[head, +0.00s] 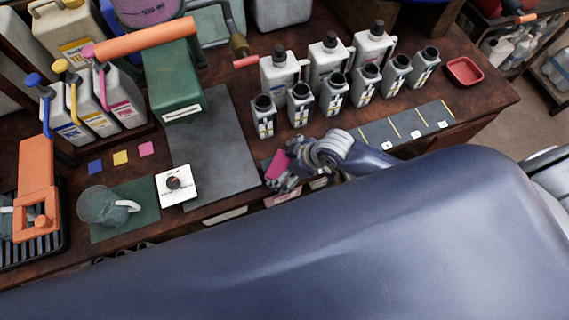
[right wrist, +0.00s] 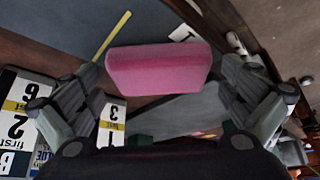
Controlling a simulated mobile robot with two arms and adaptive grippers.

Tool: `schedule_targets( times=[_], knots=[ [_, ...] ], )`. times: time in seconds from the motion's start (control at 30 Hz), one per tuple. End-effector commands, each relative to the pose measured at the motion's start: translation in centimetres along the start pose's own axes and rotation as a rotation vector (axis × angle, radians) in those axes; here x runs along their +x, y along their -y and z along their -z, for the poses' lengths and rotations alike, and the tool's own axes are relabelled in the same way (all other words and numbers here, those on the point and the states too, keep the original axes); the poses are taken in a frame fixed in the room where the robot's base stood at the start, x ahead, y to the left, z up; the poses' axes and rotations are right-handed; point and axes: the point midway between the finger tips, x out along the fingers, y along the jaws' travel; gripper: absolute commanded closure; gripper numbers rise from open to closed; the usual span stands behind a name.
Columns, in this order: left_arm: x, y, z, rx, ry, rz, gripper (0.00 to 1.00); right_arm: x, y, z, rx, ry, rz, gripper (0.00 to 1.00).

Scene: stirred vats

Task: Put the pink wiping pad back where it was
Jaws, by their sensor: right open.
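The pink wiping pad (head: 276,164) is at the front edge of the bench in the head view, right of the dark grey mat. In the right wrist view the pad (right wrist: 158,68) lies between the two fingers. My right gripper (head: 287,172) is open around it. In the right wrist view the fingers of the gripper (right wrist: 160,78) stand apart, with a gap on each side of the pad. What lies under the pad is partly hidden. My left gripper is not in view.
Several grey bottles (head: 333,94) stand behind the gripper. A dark strip with yellow lines and numbered labels (head: 405,125) runs to the right. A red dish (head: 464,71) is at the far right. The grey mat (head: 215,150) is largely clear. A jug (head: 102,206) stands left.

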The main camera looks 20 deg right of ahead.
Motion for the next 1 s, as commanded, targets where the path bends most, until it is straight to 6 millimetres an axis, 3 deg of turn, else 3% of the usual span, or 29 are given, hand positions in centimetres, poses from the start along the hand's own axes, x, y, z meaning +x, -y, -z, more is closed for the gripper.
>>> schedule_targets(
  times=[0.33,0.8,1.0],
  knots=[
    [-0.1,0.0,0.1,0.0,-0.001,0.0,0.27,-1.3,-0.1,0.1,-0.002,0.0,-0.001,0.0],
    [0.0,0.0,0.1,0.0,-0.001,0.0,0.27,-9.9,-0.1,0.1,-0.002,0.001,-0.002,0.0],
    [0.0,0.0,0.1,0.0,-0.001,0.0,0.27,-11.9,0.0,0.1,0.0,0.001,-0.001,0.0]
  ],
)
